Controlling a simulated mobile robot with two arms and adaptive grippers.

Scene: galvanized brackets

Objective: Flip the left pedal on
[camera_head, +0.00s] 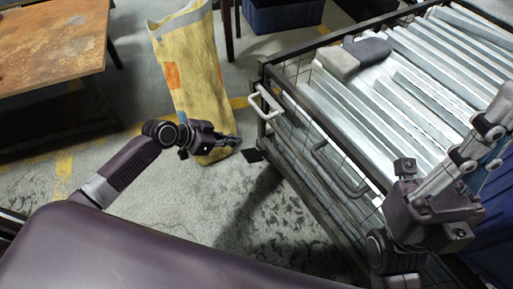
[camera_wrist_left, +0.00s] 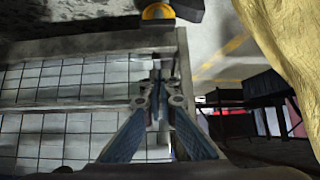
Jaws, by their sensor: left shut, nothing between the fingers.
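A small flat black piece (camera_head: 252,155), which looks like the left pedal, sticks out low at the near left corner of the wire cart (camera_head: 318,140). Whether it is flipped up or down I cannot tell. My left gripper (camera_head: 236,141) is shut and empty, a little left of this piece and in front of the yellow sack. In the left wrist view its fingers (camera_wrist_left: 157,92) meet before the cart's mesh side. My right gripper (camera_head: 492,130) is over the cart's right part; its finger gap is not clear.
A yellow sack (camera_head: 188,75) stands close to my left gripper. A rusty table (camera_head: 50,40) is at upper left. Floor before the cart is clear.

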